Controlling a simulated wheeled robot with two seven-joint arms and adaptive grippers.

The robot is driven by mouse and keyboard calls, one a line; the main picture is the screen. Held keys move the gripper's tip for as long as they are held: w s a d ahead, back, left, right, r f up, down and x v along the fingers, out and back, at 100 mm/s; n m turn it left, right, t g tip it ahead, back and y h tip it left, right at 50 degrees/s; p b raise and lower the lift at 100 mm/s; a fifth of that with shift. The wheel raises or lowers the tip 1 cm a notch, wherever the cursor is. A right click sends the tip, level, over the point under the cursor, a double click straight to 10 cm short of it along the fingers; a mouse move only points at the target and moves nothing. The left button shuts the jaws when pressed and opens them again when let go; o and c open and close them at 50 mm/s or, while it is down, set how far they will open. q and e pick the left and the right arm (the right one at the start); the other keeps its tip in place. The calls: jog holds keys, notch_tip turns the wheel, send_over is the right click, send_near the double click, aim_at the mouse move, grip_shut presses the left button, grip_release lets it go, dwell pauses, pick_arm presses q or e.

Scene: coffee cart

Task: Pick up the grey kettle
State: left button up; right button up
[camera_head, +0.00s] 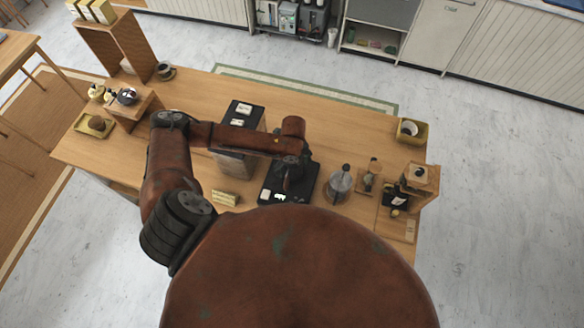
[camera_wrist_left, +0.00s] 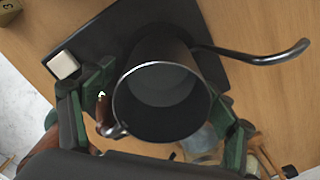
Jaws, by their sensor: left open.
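The grey kettle (camera_wrist_left: 160,100) fills the middle of the left wrist view, seen from above with its round opening and bright rim. Its thin curved spout (camera_wrist_left: 265,58) reaches to the upper right. It is on or above a flat black base (camera_wrist_left: 95,45); contact is hidden. My left gripper (camera_wrist_left: 163,88) is open, with one green finger on each side of the kettle. Whether the fingers touch it, I cannot tell. In the head view my left arm hides most of the kettle above the black base (camera_head: 270,192). My right gripper is not in view.
A glass vessel (camera_head: 340,183) and a small wooden-based item (camera_head: 370,178) stand right of the black base. A tall dark-topped machine (camera_head: 236,155) stands to its left. A small yellowish box (camera_head: 225,198) lies nearby. The counter's back right (camera_head: 350,130) is clear.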

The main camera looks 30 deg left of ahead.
pick_arm(q)
jog(key=shift+f, duration=0.4)
jog(key=shift+c, duration=0.4)
jog(key=shift+r, duration=0.1)
jog(key=c, duration=1.6)
